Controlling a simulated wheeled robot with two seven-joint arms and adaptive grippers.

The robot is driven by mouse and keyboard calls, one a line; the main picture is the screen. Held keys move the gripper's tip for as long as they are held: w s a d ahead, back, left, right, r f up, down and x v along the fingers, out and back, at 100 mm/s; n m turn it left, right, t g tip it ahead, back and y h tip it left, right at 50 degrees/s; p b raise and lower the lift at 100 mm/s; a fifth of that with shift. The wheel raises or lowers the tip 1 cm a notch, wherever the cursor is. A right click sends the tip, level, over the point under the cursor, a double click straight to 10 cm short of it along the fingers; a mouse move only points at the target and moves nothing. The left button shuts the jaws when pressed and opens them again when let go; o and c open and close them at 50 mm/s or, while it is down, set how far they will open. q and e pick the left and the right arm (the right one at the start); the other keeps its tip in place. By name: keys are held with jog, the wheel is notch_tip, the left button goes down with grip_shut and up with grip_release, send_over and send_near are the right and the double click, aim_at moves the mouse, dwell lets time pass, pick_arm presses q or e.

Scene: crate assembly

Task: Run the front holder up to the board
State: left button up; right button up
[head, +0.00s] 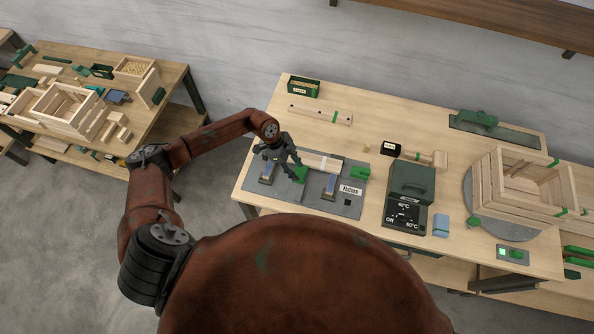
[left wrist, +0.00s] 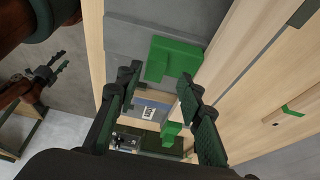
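The grey fixture plate (head: 345,207) lies on the bench with the pale board (head: 318,160) along its back. My left gripper (head: 287,163) is over the left part of the fixture, partly covering the board. In the left wrist view my left gripper (left wrist: 163,95) has its fingers apart with nothing held; a green block (left wrist: 172,60) shows beyond them, beside the board. My right gripper (left wrist: 61,63) shows small there, its fingers apart and empty.
Blue clamps (head: 330,184) sit on the plate. Right of it stand a dark green box with dials (head: 407,190) and a slatted crate (head: 487,185) on a round grey turntable.

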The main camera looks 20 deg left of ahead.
pick_arm(q)
jog(key=v, duration=1)
jog(key=shift+a+f, duration=0.1)
